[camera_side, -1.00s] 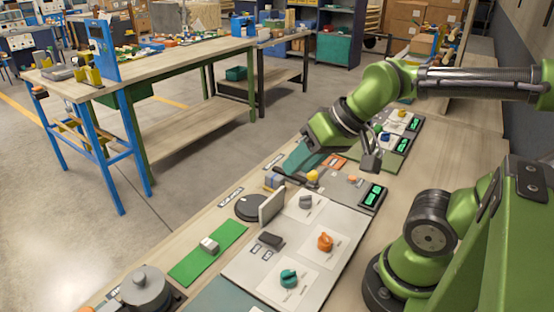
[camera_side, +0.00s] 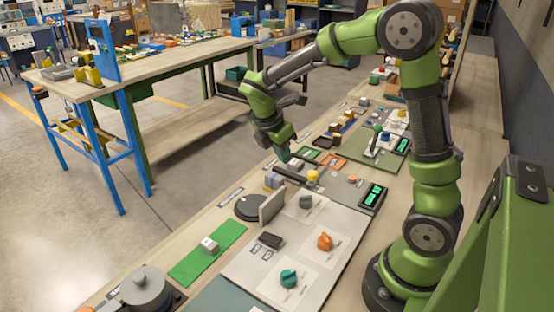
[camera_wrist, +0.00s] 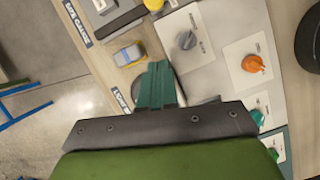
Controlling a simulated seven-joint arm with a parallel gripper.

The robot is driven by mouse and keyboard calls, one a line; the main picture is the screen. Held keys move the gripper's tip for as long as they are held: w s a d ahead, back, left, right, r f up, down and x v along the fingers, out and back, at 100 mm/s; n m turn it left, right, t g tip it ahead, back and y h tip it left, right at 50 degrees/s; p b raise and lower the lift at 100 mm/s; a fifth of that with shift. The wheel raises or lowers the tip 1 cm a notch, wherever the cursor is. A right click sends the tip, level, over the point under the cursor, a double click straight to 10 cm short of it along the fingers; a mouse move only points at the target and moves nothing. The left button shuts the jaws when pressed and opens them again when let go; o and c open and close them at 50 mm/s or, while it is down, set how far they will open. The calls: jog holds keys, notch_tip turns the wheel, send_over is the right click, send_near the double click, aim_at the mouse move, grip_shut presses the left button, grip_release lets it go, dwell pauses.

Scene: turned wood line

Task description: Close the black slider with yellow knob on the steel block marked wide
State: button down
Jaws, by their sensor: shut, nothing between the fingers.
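The black slider (camera_side: 289,174) with a yellow knob (camera_side: 312,176) lies near the bench's far edge, below my gripper in the side view. In the wrist view, the black slider (camera_wrist: 119,21) and yellow knob (camera_wrist: 154,4) are at the top edge, partly cut off. Grey metal pieces beside it show only in part, and I cannot read a "wide" mark. My gripper (camera_side: 284,157) is above and just behind the slider in the side view, apart from the knob. Its teal fingers (camera_wrist: 157,84) are shut together and empty in the wrist view.
A grey panel with a grey knob (camera_side: 306,202), an orange knob (camera_side: 325,241) and a teal knob (camera_side: 289,278) lies nearby. An upright grey plate (camera_side: 271,206) stands by a black disc (camera_side: 248,208). A small blue and yellow block (camera_wrist: 128,54) lies near my fingers.

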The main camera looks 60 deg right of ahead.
aim_at(311, 170)
jog(key=x, duration=0.9)
jog(key=shift+f, duration=0.2)
jog(key=d, duration=0.1)
jog(key=s+d, duration=0.1)
jog(key=d, duration=0.1)
jog(key=shift+d+f, duration=0.15)
jog(key=shift+f, duration=0.05)
jog(key=shift+d, duration=0.45)
jog(key=d, duration=0.4)
jog(key=shift+s+d, duration=0.1)
jog(key=shift+d, duration=0.15)
